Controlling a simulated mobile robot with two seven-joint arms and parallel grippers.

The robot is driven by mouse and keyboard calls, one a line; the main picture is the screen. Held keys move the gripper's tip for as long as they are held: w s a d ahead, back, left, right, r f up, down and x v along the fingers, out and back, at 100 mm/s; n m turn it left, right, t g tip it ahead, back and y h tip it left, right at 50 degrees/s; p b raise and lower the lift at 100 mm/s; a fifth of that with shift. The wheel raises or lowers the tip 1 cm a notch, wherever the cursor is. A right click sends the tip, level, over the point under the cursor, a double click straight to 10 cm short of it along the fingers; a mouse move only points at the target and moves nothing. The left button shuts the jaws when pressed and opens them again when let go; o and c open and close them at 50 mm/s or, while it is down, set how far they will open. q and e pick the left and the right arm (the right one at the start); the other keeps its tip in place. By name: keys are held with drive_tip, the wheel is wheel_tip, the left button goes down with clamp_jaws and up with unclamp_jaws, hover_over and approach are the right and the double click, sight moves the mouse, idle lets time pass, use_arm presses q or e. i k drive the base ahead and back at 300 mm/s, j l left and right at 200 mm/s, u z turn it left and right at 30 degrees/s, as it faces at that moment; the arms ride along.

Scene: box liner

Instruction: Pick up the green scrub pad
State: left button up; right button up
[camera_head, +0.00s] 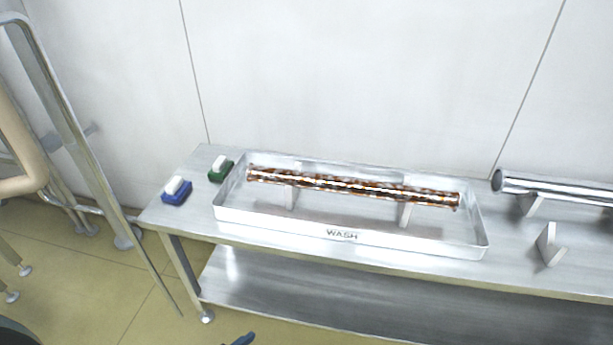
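The green scrub pad (221,171) lies on the left end of the metal table, just left of the tray. It has a white block-like grip on top. A blue scrub pad (177,191) with a similar white grip lies in front and to the left of it, near the table's left edge. The two pads are apart. Neither of my grippers can be made out in the head view.
A metal tray marked WASH (343,236) holds a brown-spotted tube on supports. A shiny metal tube (560,187) rests on supports at right. A lower shelf (290,296) runs beneath. A metal frame (75,140) stands left of the table; a wall is behind.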

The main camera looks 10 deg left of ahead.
sight(221, 169)
drive_tip(key=i+j+z, duration=0.1)
drive_tip(key=j+z, duration=0.15)
drive_tip(key=j, duration=0.6)
drive_tip(key=j+z, duration=0.25)
drive_tip(key=j, duration=0.6)
drive_tip(key=i, duration=0.05)
